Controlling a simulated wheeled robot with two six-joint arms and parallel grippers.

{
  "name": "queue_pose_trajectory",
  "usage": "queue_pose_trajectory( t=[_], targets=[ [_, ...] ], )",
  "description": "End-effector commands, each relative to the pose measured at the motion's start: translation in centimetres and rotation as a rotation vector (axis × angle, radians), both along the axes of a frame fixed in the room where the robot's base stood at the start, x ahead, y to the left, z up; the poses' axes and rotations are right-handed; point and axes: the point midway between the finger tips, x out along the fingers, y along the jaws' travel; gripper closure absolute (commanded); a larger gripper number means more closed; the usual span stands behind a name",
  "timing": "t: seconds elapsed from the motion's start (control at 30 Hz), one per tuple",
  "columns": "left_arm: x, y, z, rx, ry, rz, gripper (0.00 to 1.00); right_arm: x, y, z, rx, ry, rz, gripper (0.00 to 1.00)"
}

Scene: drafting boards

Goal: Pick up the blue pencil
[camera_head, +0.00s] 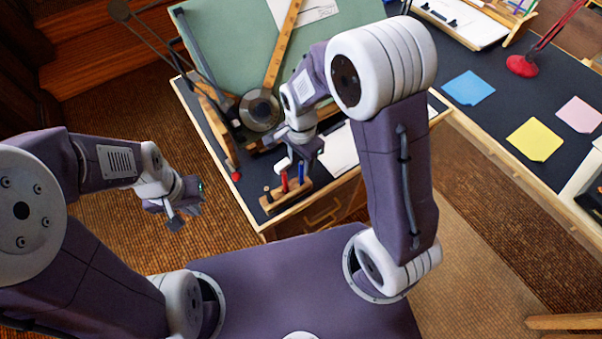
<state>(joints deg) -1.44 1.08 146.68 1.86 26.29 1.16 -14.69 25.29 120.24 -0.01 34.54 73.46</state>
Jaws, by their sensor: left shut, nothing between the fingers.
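A small wooden holder (286,196) stands at the near left corner of the dark desk. A slim blue upright piece, which looks like the blue pencil (302,171), stands in it beside a red one (284,181). My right gripper (301,157) is just above the holder, close over the blue piece. Its fingers are small and partly hidden by my wrist, so I cannot tell whether they touch it or how far apart they are. My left gripper (184,211) is shut and empty, over the floor left of the desk.
A green drafting board (230,50) with a wooden ruler (283,45) lies behind. A lamp (260,110) stands close left of my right wrist. On the right desk are blue, yellow and pink notes (535,139) and a red lamp base (522,65).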

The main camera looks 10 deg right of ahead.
Motion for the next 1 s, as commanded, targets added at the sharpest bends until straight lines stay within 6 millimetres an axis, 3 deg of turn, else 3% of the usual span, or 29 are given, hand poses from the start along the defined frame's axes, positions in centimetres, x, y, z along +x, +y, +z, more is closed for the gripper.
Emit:
queue_pose_trajectory(
  t=[0.1, 0.27, 0.53, 0.8, 0.93, 1.0],
  targets=[
    [0.0, 0.0, -0.3, 0.000, 0.000, 0.000, 1.00, 0.0, 0.0, -1.7, -0.001, 0.001, 0.000, 0.61],
    [0.0, 0.0, -0.3, 0.000, 0.000, 0.000, 1.00, 0.0, 0.0, -2.2, 0.000, 0.000, 0.000, 0.61],
    [0.0, 0.0, -0.8, 0.000, 0.000, 0.000, 1.00, -0.3, 0.0, -6.7, 0.000, 0.002, 0.000, 0.61],
    [0.0, 0.0, -0.7, 0.000, 0.000, 0.000, 1.00, -0.2, 0.0, -7.2, 0.001, -0.001, 0.000, 0.61],
    [0.0, 0.0, -0.7, 0.000, 0.000, 0.000, 1.00, -0.2, 0.0, -7.2, 0.001, -0.001, 0.000, 0.94],
    [0.0, 0.0, -0.7, 0.000, 0.000, 0.000, 1.00, -0.2, 0.0, -7.2, 0.001, -0.001, 0.000, 1.00]
  ],
)
